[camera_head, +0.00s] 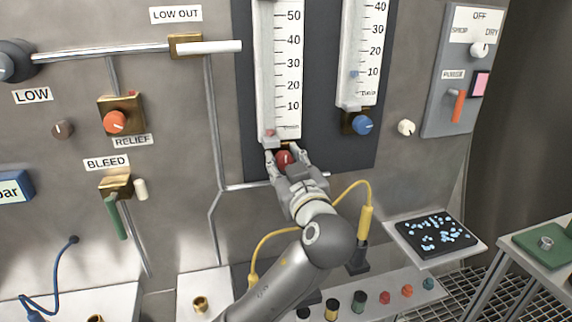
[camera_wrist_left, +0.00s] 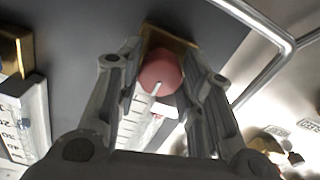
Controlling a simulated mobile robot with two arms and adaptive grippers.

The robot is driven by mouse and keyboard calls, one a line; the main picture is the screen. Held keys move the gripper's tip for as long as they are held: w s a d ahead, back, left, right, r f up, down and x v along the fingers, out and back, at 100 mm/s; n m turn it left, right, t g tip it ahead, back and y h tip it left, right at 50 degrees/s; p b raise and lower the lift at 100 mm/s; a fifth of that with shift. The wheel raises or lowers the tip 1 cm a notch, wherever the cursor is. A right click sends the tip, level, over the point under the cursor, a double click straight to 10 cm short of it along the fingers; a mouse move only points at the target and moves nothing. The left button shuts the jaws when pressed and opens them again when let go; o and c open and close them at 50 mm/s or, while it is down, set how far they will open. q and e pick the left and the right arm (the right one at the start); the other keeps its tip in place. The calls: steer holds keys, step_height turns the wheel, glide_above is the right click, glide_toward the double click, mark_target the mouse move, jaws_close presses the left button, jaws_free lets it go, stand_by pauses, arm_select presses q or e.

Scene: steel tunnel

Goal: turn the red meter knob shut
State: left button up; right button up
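The red meter knob (camera_head: 284,158) sits at the foot of the left meter (camera_head: 287,75), which has a white scale. My left gripper (camera_head: 286,155) reaches up to it with one finger on each side. In the left wrist view, the knob (camera_wrist_left: 160,74) shows between the two fingers, in front of a brass block (camera_wrist_left: 172,40), with a pale line on its face. The fingers look spread around the knob, with small gaps in the head view; contact is hard to tell. My right gripper is not in view.
The second meter (camera_head: 362,55) with a blue knob (camera_head: 363,125) stands to the right. A yellow cable and its plug (camera_head: 366,220) are right of my left arm. Several jars and coloured caps stand on the ledge below. Pipes run along the panel beside the meters.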

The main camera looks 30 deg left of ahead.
arm_select(q)
steer(key=o, duration=0.3)
steer(key=v, duration=1.2)
steer(key=shift+s, duration=0.1)
